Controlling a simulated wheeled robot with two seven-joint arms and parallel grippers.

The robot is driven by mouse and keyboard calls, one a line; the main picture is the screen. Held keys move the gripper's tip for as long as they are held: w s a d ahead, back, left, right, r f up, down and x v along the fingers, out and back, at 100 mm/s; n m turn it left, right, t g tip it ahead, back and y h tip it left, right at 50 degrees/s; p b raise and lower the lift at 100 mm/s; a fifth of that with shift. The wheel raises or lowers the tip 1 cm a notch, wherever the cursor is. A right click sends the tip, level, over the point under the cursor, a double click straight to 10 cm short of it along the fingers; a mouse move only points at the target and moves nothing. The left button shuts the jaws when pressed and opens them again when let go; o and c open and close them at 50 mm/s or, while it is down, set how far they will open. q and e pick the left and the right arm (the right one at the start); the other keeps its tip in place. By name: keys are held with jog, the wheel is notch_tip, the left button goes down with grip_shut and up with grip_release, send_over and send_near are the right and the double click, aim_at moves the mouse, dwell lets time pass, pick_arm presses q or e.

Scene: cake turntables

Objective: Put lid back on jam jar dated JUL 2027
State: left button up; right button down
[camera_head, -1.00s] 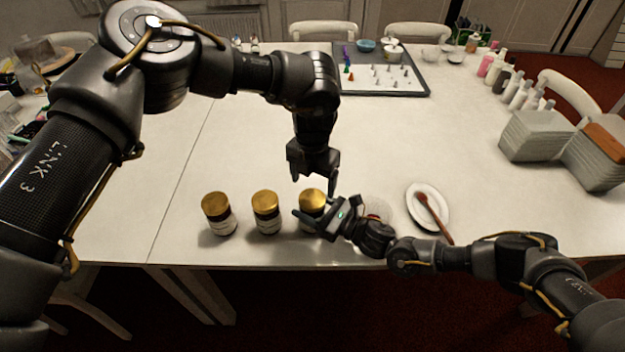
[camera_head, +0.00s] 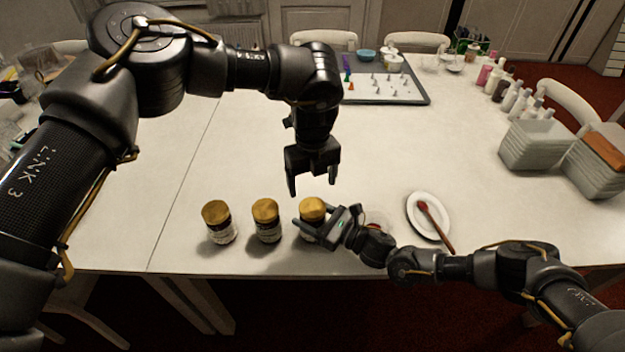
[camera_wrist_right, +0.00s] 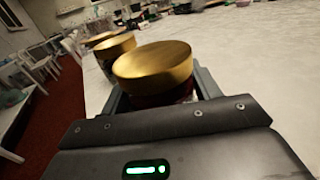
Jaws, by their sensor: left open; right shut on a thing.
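Three dark jam jars with gold lids and pale labels stand in a row near the table's front edge: the left jar (camera_head: 222,232), the middle jar (camera_head: 268,232) and the right jar (camera_head: 309,236). The dates on the labels are too small to read. My right gripper (camera_head: 311,228) is shut around the right jar, whose gold lid (camera_head: 312,208) sits on top; this lid also shows in the right wrist view (camera_wrist_right: 153,62). Whether it is screwed tight I cannot tell. My left gripper (camera_head: 312,185) is open and empty, fingers down, above and behind the right jar.
A white plate (camera_head: 417,228) with a red-brown spoon (camera_head: 434,222) lies right of my right gripper. A clear round dish (camera_head: 378,219) is partly hidden behind that gripper. A dark tray (camera_head: 410,97), bottles (camera_head: 512,100) and grey baskets (camera_head: 532,150) stand farther off. The middle table is clear.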

aim_at(312, 206)
pick_arm(q)
jog(key=shift+f, duration=4)
jog(key=c, duration=1)
jog(key=o, duration=1.2)
jog(key=shift+r, duration=0.15)
notch_tip(312, 206, up, 12)
jog(key=shift+f, duration=0.1)
pick_arm(e)
jog(key=shift+c, duration=1.4)
grip_release()
